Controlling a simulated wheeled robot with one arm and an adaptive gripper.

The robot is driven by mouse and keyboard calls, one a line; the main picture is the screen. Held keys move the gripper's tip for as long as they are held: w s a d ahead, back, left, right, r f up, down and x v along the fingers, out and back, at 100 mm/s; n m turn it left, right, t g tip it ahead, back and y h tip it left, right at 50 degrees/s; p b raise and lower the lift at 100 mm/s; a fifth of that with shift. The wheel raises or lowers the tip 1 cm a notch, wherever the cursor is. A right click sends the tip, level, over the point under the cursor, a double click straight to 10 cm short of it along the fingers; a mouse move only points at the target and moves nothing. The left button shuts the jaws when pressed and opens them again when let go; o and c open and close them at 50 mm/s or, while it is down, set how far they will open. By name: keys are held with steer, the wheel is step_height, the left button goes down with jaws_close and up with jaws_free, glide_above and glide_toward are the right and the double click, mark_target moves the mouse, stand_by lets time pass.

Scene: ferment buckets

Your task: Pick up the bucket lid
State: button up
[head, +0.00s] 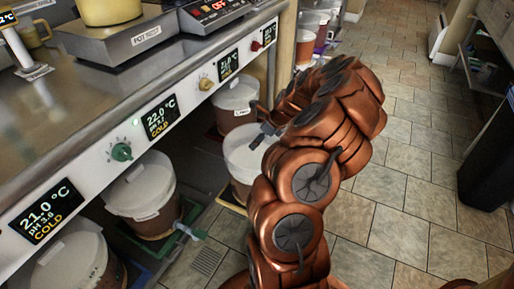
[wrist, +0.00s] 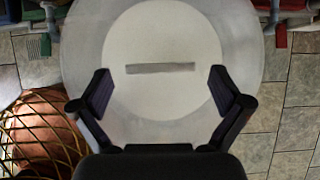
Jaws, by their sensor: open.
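A round white bucket lid (head: 243,150) sits on a bucket under the counter's front edge, partly hidden by my copper arm in the head view. In the wrist view, the pale lid (wrist: 160,105) fills the upper middle, with a thin grey bar (wrist: 160,68) across its center. My gripper (wrist: 161,74) is open, its two dark fingers spread on either side of the bar, with nothing between them gripped. I cannot tell whether the fingertips touch the lid. In the head view, my gripper (head: 264,133) is small beside the lid and mostly hidden by my arm.
Other lidded buckets stand under the counter (head: 75,120): one at left center (head: 140,188), one at lower left (head: 75,262), one behind (head: 238,95). The tiled floor (head: 400,190) at right is clear.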

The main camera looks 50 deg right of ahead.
steer(key=shift+w+f, duration=0.3)
steer(key=shift+f, duration=0.3)
steer(key=shift+c, duration=0.2)
steer(key=c, duration=1.2)
